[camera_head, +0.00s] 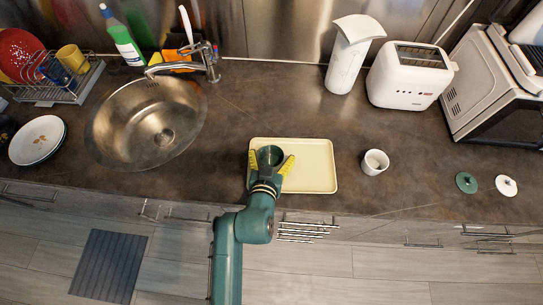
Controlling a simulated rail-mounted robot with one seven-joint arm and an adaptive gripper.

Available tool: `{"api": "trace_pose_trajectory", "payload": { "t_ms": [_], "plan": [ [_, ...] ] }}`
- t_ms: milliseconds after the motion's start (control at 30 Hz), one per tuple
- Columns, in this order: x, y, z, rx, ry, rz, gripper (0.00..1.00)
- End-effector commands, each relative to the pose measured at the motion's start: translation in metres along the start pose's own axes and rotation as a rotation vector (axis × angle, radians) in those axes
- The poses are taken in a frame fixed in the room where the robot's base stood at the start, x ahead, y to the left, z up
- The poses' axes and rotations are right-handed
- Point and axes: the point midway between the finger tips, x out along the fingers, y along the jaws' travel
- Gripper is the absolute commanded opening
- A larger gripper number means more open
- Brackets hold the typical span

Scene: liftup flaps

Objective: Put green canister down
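The green canister (270,155) is dark green and round, seen from above with its open top showing. It is over the left part of a pale yellow tray (315,163); whether it rests on the tray or is held just above it cannot be told. My gripper (271,162) reaches in from the front edge of the counter, with one yellow finger on each side of the canister. The lower part of the canister is hidden by my gripper. Whether the fingers press on the canister is too small to tell.
A white cup (375,162) stands right of the tray, with a green lid (466,182) and a white lid (506,185) farther right. A toaster (408,75) and a paper roll (350,55) stand behind. A sink (150,125) is left. The tray's right half is bare.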

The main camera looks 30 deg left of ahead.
Motion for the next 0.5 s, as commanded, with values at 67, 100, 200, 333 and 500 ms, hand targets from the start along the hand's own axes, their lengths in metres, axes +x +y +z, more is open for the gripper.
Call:
{"api": "trace_pose_trajectory", "payload": {
  "t_ms": [67,100,200,333,500],
  "plan": [
    [0.0,0.0,0.0,0.0,0.0,0.0,0.94],
    [0.0,0.0,0.0,0.0,0.0,0.0,0.94],
    [-0.001,0.0,-0.003,0.0,0.0,0.0,0.94],
    [-0.015,0.0,-0.004,-0.001,-0.002,0.0,0.94],
    [-0.057,-0.001,-0.003,-0.001,-0.003,-0.002,0.94]
  ]
}}
